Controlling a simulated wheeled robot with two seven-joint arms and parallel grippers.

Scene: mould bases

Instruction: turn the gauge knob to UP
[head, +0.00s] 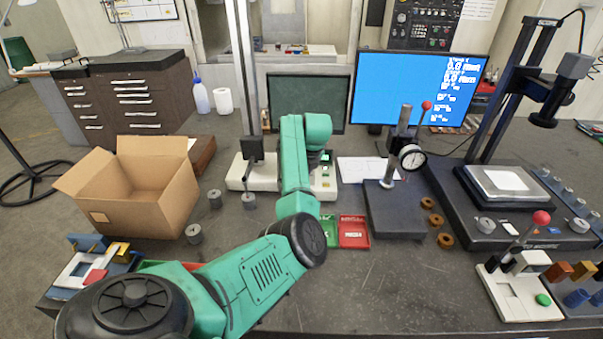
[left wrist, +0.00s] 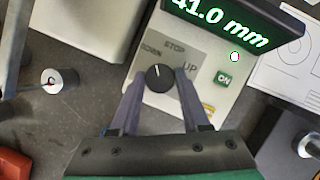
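The gauge knob (left wrist: 159,77) is a round black dial with a white mark, on the pale panel (left wrist: 195,98) of the height gauge. The labels DOWN, STOP and UP stand around it; the mark points towards the top of the left wrist view, roughly between DOWN and STOP. My left gripper (left wrist: 160,82) is open, one finger either side of the knob, with small gaps apparent; contact is hard to judge. The green display (left wrist: 225,22) reads 41.0 mm, its first part cut off. In the head view my left arm covers the knob and the gauge's white base (head: 325,188) partly shows. My right gripper is not in view.
A green ON button (left wrist: 224,79) sits right of the knob. A small metal cylinder (left wrist: 52,81) stands to the left. In the head view, a cardboard box (head: 135,190), red tray (head: 354,232) and dial gauge stand (head: 395,220) surround the arm.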

